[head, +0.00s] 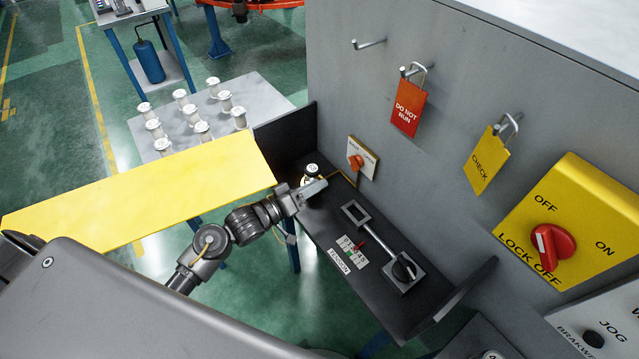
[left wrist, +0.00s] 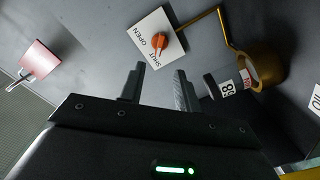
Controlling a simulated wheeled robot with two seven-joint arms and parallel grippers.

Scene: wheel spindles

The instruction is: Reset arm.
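The gripper is apart from this arm. My right gripper is not seen.
An orange SHUT/OPEN knob (head: 355,161) is on the grey cabinet wall; it also shows in the left wrist view (left wrist: 158,40), near a brass cup (left wrist: 266,67). Red and yellow tags hang above. A yellow panel (head: 140,190) and a table of white spools (head: 270,100) lie left.

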